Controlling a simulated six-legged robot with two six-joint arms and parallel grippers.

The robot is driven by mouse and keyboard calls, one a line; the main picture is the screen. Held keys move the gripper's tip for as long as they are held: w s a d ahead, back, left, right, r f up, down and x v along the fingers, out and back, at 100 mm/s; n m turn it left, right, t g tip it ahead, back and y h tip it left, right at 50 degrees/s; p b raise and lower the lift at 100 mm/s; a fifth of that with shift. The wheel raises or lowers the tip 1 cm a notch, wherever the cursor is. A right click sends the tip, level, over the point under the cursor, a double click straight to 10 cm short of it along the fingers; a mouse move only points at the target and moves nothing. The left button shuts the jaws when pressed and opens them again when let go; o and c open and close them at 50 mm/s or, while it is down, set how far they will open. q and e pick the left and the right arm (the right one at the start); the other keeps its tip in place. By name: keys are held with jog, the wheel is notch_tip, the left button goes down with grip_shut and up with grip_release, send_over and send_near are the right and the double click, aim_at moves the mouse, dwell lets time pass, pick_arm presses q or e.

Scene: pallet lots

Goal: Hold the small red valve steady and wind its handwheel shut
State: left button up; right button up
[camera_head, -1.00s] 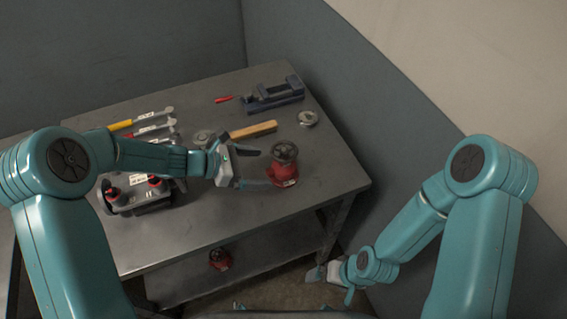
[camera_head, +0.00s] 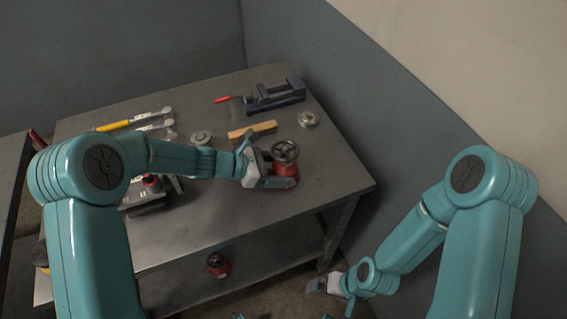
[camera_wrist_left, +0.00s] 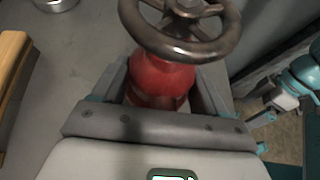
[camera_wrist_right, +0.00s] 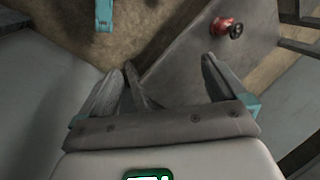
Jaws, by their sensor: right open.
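A red valve (camera_head: 284,170) with a dark handwheel (camera_head: 285,151) stands upright on the grey table near its right end. My left gripper (camera_head: 280,183) is around its body, below the wheel.
Another red valve (camera_head: 217,265) sits on the lower shelf (camera_head: 190,290). Yellow-handled tools (camera_head: 115,125) lie at left. The table's front right is clear.

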jog(key=shift+c, duration=1.4)
jog(key=w+a+r+n+t+y, duration=0.2)
jog(key=a+r+n+y, duration=0.8)
jog(key=a+r+n, duration=0.45)
jog(key=t+y, duration=0.2)
jog(key=t, duration=0.3)
send_near(278, 146)
jog(key=shift+n, duration=0.25)
jog(key=x, duration=1)
jog(key=shift+c, duration=0.4)
